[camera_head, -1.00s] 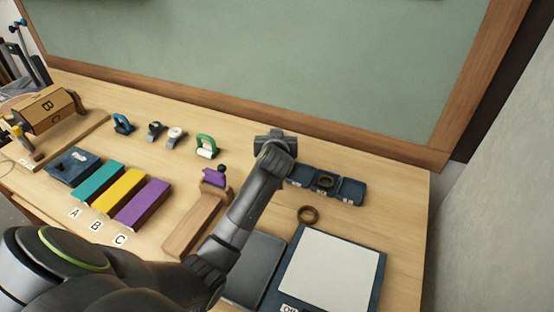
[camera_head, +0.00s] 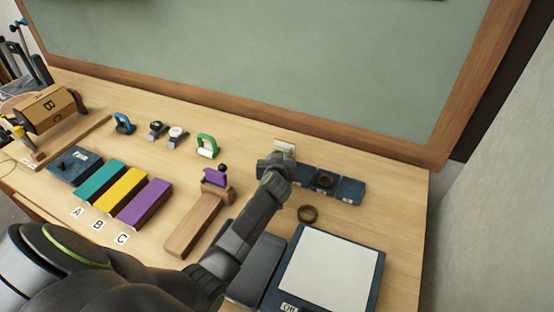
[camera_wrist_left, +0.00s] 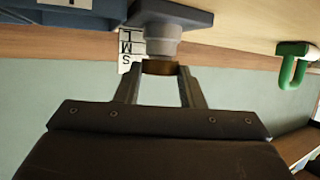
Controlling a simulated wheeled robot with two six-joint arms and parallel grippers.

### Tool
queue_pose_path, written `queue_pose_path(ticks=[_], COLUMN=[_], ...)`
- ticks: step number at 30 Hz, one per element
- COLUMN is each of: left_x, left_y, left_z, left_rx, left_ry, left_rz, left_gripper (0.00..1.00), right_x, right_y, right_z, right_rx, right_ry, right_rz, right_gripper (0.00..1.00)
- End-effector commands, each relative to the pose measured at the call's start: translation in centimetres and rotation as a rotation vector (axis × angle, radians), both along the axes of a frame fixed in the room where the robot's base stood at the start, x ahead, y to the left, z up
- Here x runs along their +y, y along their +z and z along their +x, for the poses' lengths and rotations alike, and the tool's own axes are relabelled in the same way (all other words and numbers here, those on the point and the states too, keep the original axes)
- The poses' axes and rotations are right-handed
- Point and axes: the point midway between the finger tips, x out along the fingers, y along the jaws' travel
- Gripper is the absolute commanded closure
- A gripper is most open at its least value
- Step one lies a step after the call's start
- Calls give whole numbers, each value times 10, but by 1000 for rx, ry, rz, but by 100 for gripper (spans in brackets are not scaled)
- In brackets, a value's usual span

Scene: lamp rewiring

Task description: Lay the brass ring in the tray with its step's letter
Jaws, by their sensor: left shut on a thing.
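My left gripper (camera_head: 276,164) is at the left end of the blue tray row. In the left wrist view it (camera_wrist_left: 159,71) is shut on a brass ring (camera_wrist_left: 161,67). This ring is at the narrow end of a grey stepped post (camera_wrist_left: 163,38); I cannot tell whether it is around the post. A lettered card (camera_wrist_left: 127,50) stands beside the post and shows behind the gripper in the head view (camera_head: 285,149). A second ring (camera_head: 324,180) lies in the middle tray (camera_head: 314,186). A third ring (camera_head: 308,214) lies on the table. The right tray (camera_head: 351,191) looks empty.
A white-topped pad (camera_head: 328,272) and a dark grey slab (camera_head: 256,268) lie in front. A wooden stand with a purple piece (camera_head: 215,177), a green-handled object (camera_head: 207,145) and coloured blocks (camera_head: 120,192) are to the left. The right table edge is clear.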

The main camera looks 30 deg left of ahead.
Motion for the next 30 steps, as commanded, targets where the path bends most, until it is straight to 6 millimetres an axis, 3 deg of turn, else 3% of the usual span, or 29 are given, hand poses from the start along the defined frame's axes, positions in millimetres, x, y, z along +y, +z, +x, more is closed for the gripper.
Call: queue_pose_path(ticks=[3, 4, 8, 20, 30], left_x=[0, 0, 0, 0, -24], left_y=[-5, -3, -3, -1, 29], left_z=[0, 0, 0, 0, -50], left_rx=[-1, -1, 0, 0, 1], left_ry=[0, 0, 0, 0, 1], left_rz=[0, 0, 0, 1, -4], left_gripper=[86, 61, 44, 43, 43], right_x=[0, 0, 0, 0, 0], right_y=[-6, -4, -4, 2, 43], right_z=[0, 0, 0, 0, 0], right_rx=[0, 0, 0, 0, 0], right_ry=[0, 0, 0, 0, 0], right_rz=[0, 0, 0, 0, 0], right_gripper=[17, 17, 17, 17, 17])
